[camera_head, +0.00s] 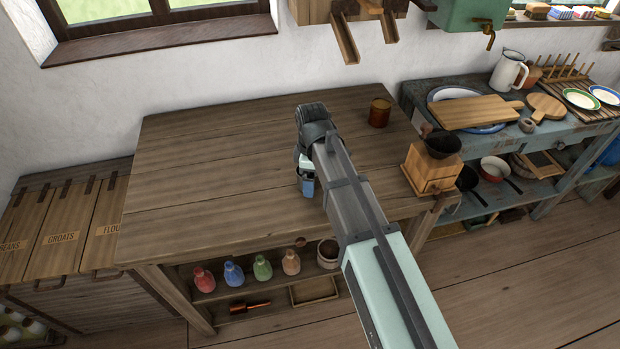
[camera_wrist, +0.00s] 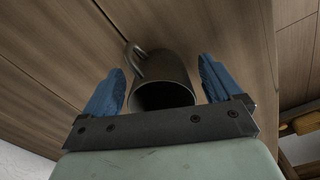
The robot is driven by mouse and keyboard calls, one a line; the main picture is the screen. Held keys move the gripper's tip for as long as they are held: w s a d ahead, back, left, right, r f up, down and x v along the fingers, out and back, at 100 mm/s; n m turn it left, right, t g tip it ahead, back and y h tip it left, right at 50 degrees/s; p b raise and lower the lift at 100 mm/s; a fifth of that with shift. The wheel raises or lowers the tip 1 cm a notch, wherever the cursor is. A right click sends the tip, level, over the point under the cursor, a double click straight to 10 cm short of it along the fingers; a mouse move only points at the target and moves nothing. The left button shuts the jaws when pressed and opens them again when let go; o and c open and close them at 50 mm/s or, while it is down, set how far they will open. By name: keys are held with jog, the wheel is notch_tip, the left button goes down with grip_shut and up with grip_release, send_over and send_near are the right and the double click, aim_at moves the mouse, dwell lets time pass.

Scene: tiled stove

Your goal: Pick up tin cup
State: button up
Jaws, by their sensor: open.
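The tin cup (camera_wrist: 165,72) is a dark grey mug with its handle at the upper left in the wrist view. It stands against the brown wooden tabletop, its dark mouth facing the camera. My gripper (camera_wrist: 162,66) is open, with one blue finger on each side of the cup and a visible gap at both sides. In the head view my gripper (camera_head: 307,184) is low over the middle of the table (camera_head: 200,170). I cannot make out the tin cup there; my gripper and arm likely hide it.
A brown cup (camera_head: 380,113) stands at the table's back right. A wooden coffee grinder (camera_head: 432,170) is at the right edge. The table's left half is clear. Several coloured bottles (camera_head: 234,272) stand on the shelf below. A blue side table (camera_head: 405,98) holds boards and a white jug (camera_head: 508,70).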

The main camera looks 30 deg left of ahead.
jog(key=c, duration=1)
jog(key=shift+c, duration=0.2)
